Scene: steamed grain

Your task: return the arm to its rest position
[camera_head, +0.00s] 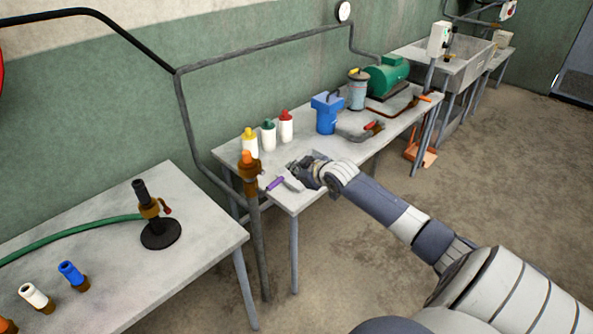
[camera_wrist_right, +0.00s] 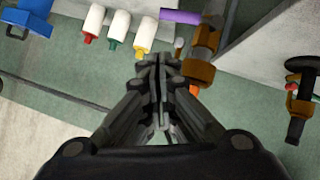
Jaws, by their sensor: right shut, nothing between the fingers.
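My right arm (camera_head: 390,212) reaches in from the lower right in the head view. Its gripper (camera_head: 294,165) is over the near left end of the far workbench (camera_head: 313,189). In the right wrist view the gripper (camera_wrist_right: 158,62) has its fingers closed together with nothing between them. A purple-handled tool (camera_head: 275,183) lies on the bench just left of the gripper; its purple handle also shows in the wrist view (camera_wrist_right: 180,17). My left gripper does not show in either view.
White bottles with yellow (camera_head: 249,141), green (camera_head: 268,134) and red (camera_head: 286,127) caps stand behind the gripper. A blue container (camera_head: 327,114) is to their right. A pipe with an orange-brown valve (camera_head: 249,170) rises close left. A burner (camera_head: 160,230) stands on the near table.

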